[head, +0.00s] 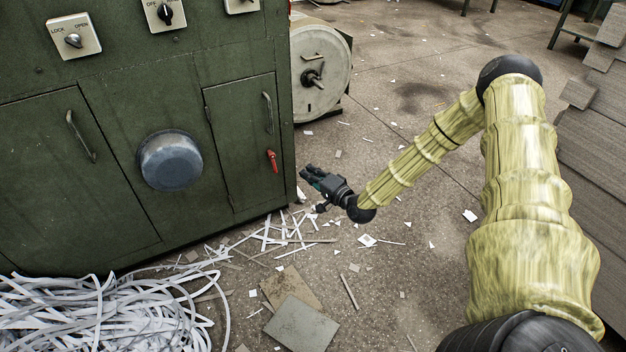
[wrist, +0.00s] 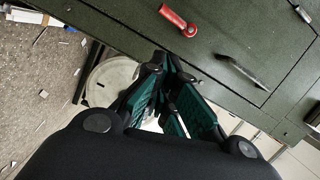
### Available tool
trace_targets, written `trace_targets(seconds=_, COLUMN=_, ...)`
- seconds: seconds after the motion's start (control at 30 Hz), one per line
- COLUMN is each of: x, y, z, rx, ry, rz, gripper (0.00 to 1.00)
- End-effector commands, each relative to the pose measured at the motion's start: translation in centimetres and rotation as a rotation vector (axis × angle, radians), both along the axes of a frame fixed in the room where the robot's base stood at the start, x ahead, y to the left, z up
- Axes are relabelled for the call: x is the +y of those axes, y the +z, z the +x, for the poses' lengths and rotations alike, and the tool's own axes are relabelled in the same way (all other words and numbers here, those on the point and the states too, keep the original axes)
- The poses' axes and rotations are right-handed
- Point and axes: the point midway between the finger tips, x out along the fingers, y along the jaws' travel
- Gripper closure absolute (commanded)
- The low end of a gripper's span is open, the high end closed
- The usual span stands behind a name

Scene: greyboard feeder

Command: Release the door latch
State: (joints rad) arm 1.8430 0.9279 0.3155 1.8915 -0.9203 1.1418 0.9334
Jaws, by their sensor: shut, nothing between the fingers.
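The red door latch (head: 273,161) is on the narrow green door (head: 240,140) at the cabinet's right end, below the door's dark bar handle (head: 267,113). It hangs nearly upright, slightly tilted. My gripper (head: 307,174) is to the right of the latch and a little lower, apart from it, with its fingers pointing toward the cabinet. In the wrist view the red latch (wrist: 178,20) lies beyond the fingertips of my gripper (wrist: 163,62), and the handle (wrist: 242,73) is to the right. The fingers are shut and empty. The door looks closed.
Lock and selector switches (head: 74,36) sit on the cabinet's upper panel. A metal bowl shape (head: 170,160) is on the cabinet front. A round cream drum (head: 319,70) stands behind the right corner. Paper strips (head: 110,315) and boards (head: 300,325) litter the floor; grey boards are stacked right.

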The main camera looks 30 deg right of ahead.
Motion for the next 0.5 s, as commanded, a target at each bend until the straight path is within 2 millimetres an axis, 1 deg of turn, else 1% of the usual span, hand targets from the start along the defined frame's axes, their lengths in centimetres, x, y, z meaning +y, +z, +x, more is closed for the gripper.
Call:
trace_targets(seconds=0.03, x=0.2, y=-0.4, z=0.9, rx=-0.002, ry=0.002, rz=-0.002, gripper=1.0)
trace_targets(seconds=0.33, x=1.2, y=-0.6, z=5.7, rx=-0.002, ry=0.001, rz=-0.001, gripper=1.0)
trace_targets(seconds=0.4, x=2.2, y=-0.9, z=6.2, rx=0.0, ry=0.003, rz=0.001, gripper=1.0)
trace_targets(seconds=0.5, x=3.1, y=-1.1, z=6.8, rx=0.001, ry=0.002, rz=0.001, gripper=1.0)
